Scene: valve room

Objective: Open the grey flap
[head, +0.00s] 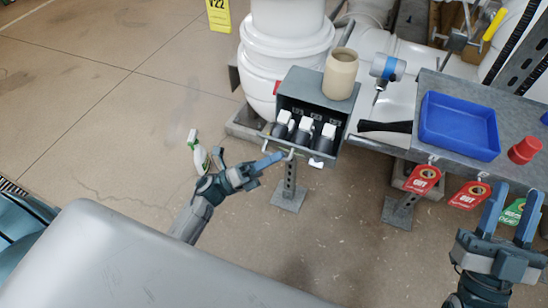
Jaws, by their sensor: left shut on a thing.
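The grey box (318,88) stands below the white pipework, with its front open and several white-topped dark items (305,124) showing inside. The grey flap (325,157) is lowered at the front lower edge of the box, mostly covered by these items. A pale bar handle (290,153) is at its front edge. My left gripper (280,157) is shut at this handle, its blue finger reaching in from the left. The exact grip is too small to see. My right gripper (515,195) is open and empty at the lower right, in front of the bench.
A beige jar (340,73) stands on the box top. The grey bench (510,165) at right carries a blue tray (459,125) and a red cap (524,150). Red tags (422,179) hang from its edge.

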